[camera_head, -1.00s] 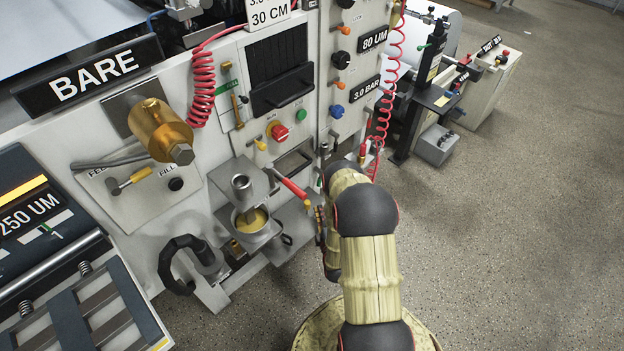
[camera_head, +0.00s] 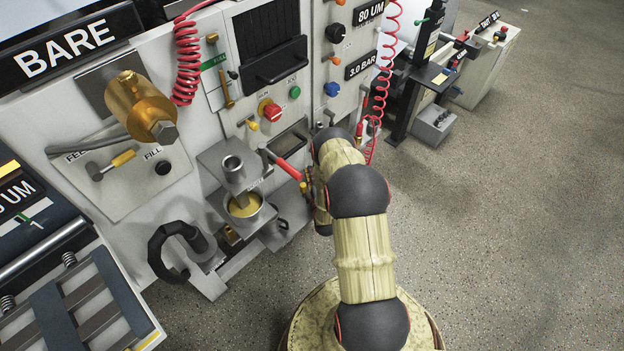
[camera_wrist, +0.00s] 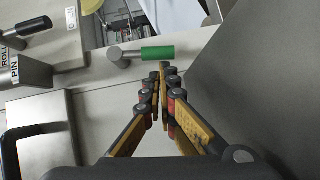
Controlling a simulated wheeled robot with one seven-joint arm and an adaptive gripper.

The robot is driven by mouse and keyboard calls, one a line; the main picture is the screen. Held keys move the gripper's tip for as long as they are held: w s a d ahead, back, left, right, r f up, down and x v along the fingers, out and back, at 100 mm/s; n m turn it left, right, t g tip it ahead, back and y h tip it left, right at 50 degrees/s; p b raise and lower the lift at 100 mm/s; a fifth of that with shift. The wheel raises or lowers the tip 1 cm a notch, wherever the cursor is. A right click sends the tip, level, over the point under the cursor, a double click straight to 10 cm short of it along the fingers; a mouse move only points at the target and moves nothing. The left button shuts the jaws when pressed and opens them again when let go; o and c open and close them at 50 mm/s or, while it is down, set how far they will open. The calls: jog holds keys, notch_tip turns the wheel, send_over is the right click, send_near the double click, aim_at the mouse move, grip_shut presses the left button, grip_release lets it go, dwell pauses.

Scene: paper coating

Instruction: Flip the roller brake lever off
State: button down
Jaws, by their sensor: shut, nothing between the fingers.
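In the wrist view, a lever with a green grip (camera_wrist: 158,53) and a metal pivot lies roughly level across a pale panel, just beyond my fingertips. A black-handled lever (camera_wrist: 27,30) sits at the far left, beside a partly cut-off label beginning "ROLL". I cannot tell for sure which of these is the roller brake lever. My gripper (camera_wrist: 162,72) is shut and empty, its tips pointing at the panel just below the green grip, with no clear contact. In the head view my arm hides most of the gripper, close to the machine front.
A dark grey panel (camera_wrist: 260,80) fills the right. In the head view, a red-handled lever (camera_head: 290,168) sticks out near my arm. Open floor (camera_head: 500,220) lies right.

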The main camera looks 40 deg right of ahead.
jog(key=shift+w+d, duration=0.1)
jog(key=shift+d, duration=0.05)
jog(key=shift+d+f, duration=0.15)
jog(key=shift+d, duration=0.45)
jog(key=shift+d+f, duration=0.1)
jog(key=shift+f, duration=0.3)
jog(key=shift+s+f, duration=0.15)
jog(key=shift+s, duration=0.35)
jog(key=v, duration=0.6)
jog(key=shift+w+a+r, duration=0.1)
jog(key=shift+a+r, duration=0.1)
jog(key=shift+s+a+r, duration=0.35)
jog(key=shift+s+r, duration=0.05)
jog(key=shift+r, duration=0.05)
